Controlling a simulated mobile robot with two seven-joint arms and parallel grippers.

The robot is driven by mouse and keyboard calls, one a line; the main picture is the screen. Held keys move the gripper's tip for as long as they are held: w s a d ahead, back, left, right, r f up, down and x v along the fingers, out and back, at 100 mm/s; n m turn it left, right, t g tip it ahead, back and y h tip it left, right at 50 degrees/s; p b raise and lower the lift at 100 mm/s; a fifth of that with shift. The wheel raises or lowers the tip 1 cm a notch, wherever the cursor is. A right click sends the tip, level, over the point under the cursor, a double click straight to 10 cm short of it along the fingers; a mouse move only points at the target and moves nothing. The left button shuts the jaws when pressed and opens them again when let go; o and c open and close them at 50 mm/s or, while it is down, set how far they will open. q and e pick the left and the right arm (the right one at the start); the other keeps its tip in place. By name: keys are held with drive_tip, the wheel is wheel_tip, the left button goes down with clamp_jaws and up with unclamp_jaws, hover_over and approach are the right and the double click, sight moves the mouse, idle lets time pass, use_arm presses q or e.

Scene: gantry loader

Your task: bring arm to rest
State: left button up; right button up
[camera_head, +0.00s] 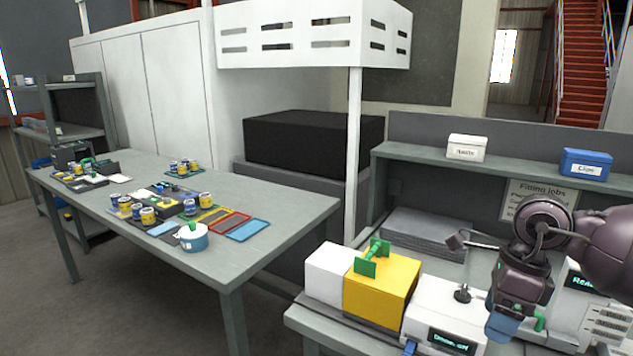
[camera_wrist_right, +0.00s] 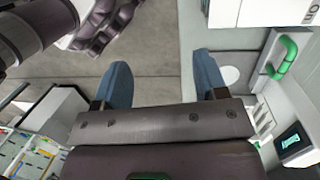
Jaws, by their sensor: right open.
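My right arm (camera_head: 605,245) comes in from the right in the head view and is bent over the right-hand bench. Its gripper (camera_head: 502,328) points down beside the white display unit. In the right wrist view the two blue fingers of the gripper (camera_wrist_right: 160,82) stand wide apart with nothing between them. Grey floor shows behind the gap. My left gripper does not show in either view.
A yellow block (camera_head: 382,292) with a green handle and a white display unit (camera_head: 445,312) stand on the right-hand bench. A white box (camera_head: 466,148) and a blue box (camera_head: 585,164) sit on its shelf. The left table (camera_head: 285,205) holds several cans and trays.

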drive_tip(key=s+a+f+m+t+y, duration=0.2)
drive_tip(key=a+f+m+y, duration=0.1)
drive_tip(key=a+m+y, duration=0.4)
drive_tip(key=s+a+f+m+t+y, duration=0.25)
drive_tip(key=a+m+y, duration=0.25)
drive_tip(key=a+y, duration=0.45)
drive_tip(key=s+d+f+m+t+h, duration=0.1)
drive_tip(key=d+f+m+t+h, duration=0.5)
drive_tip(key=m, duration=0.7)
drive_tip(key=s+d+f+m+t+h, duration=0.1)
drive_tip(key=d+f+m+t+h, duration=0.55)
drive_tip(key=m, duration=0.65)
drive_tip(key=s+d+f+m+g+h, duration=0.3)
drive_tip(key=s+f+m+g+h, duration=0.2)
drive_tip(key=s+f+m, duration=0.4)
drive_tip(key=s+f+h, duration=0.1)
drive_tip(key=s+f, duration=0.2)
drive_tip(key=f, duration=0.3)
drive_tip(key=shift+s, duration=0.4)
drive_tip(key=shift+d, duration=0.1)
